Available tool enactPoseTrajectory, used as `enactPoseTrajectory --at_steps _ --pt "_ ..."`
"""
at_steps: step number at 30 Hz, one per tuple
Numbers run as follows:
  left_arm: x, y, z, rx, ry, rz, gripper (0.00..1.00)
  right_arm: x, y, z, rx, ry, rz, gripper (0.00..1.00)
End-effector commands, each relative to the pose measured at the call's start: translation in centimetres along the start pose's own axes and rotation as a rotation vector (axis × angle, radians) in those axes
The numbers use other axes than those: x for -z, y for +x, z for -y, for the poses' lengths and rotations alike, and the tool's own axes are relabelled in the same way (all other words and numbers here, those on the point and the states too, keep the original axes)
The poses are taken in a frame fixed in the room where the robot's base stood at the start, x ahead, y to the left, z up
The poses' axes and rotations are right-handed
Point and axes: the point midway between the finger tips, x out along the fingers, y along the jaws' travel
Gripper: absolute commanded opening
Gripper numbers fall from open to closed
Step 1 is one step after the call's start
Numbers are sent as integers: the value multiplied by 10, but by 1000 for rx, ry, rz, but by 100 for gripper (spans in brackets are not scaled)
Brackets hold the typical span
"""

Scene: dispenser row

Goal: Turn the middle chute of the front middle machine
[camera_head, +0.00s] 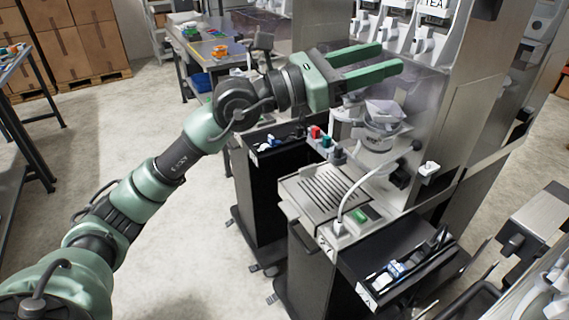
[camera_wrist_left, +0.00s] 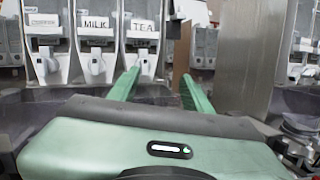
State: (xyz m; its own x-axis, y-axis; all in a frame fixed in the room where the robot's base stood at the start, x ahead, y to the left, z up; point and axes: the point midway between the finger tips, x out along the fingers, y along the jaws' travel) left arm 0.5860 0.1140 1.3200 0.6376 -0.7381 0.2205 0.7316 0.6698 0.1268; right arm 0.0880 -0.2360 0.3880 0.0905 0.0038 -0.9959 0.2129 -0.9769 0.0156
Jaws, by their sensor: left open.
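The front machine carries three white chutes in a row; the middle chute (camera_head: 391,28) sits near the top of the head view. In the left wrist view the middle chute (camera_wrist_left: 96,62) hangs under a MILK label, with the TEA chute (camera_wrist_left: 146,65) to its right and another chute (camera_wrist_left: 46,65) to its left. My left gripper (camera_head: 391,58) is open and empty, its green fingers reaching toward the machine below the chutes in the head view. In the left wrist view its fingers (camera_wrist_left: 160,76) are spread, the left one near the TEA chute. My right gripper is out of view.
Below the gripper are a white funnel-like part (camera_head: 383,118), a slotted drip tray (camera_head: 322,188) and an open black drawer (camera_head: 400,262). A grey metal panel (camera_wrist_left: 232,55) stands right of the fingers in the left wrist view. Open floor lies left of the machine.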

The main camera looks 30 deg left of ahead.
Motion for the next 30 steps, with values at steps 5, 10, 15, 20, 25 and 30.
enactPoseTrajectory --at_steps 5,10,15,20,25,30 --pt "1 -6 24 41 -322 189 49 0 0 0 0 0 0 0" --pt "2 -23 21 16 -630 364 49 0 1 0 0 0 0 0" --pt "16 -46 2 -63 -928 523 49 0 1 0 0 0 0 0" --pt "35 -64 -13 -137 -1108 613 49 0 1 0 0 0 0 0" --pt "60 -83 -28 -231 -1283 700 49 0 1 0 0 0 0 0" --pt "86 -100 -38 -320 -1418 761 49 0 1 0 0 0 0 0"
